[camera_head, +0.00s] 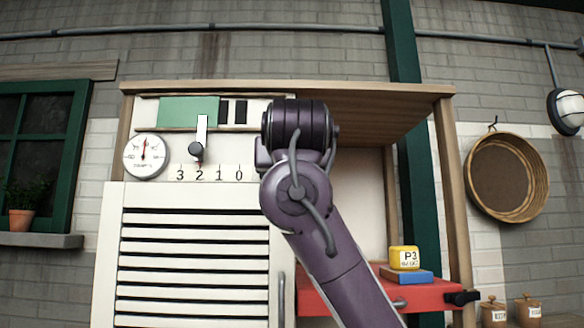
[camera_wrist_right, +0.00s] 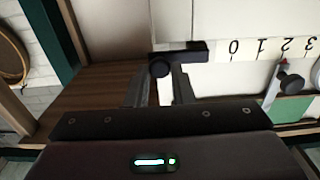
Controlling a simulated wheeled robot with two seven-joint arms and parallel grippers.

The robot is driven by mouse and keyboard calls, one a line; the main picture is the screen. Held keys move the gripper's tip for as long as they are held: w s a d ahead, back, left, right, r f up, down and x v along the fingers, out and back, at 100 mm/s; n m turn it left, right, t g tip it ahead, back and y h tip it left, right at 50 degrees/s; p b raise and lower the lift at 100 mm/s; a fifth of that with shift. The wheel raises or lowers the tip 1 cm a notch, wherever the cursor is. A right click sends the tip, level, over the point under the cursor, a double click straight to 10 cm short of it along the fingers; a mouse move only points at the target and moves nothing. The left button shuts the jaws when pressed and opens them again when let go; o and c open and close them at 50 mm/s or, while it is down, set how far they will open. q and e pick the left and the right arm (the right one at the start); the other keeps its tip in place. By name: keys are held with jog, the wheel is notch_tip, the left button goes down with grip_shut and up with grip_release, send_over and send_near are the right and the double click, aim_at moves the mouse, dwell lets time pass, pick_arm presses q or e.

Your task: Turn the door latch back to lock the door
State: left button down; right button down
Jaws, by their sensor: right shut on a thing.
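The door latch (camera_wrist_right: 196,54) is a dark bar with a round knob, seen in the right wrist view beside the 0 end of the number scale. It lies roughly crosswise in that view. My right gripper (camera_wrist_right: 159,80) has its two fingers closed around the knob end of the latch. In the head view my right arm covers the latch and the gripper. The white slatted door (camera_head: 113,255) is at the lower left of the cabinet, with a grey upright handle (camera_head: 281,300) at its right edge. My left gripper is in neither view.
Above the door are a round dial (camera_head: 144,156) and a slider (camera_head: 197,150) near the 2 mark. A wooden side post (camera_head: 453,200) bounds the cabinet.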

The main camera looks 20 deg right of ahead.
jog(key=a+f+m+b, duration=0.2)
jog(key=m+b, duration=0.2)
jog(key=m, duration=0.5)
jog(key=w+a+f+m+b, duration=0.1)
jog(key=a+f+m+b, duration=0.1)
jog(key=m, duration=0.7)
jog(key=shift+w+a+f+b, duration=0.15)
jog(key=shift+f+b, duration=0.45)
jog(key=shift+b, duration=0.45)
jog(key=c, duration=1.3)
grip_release()
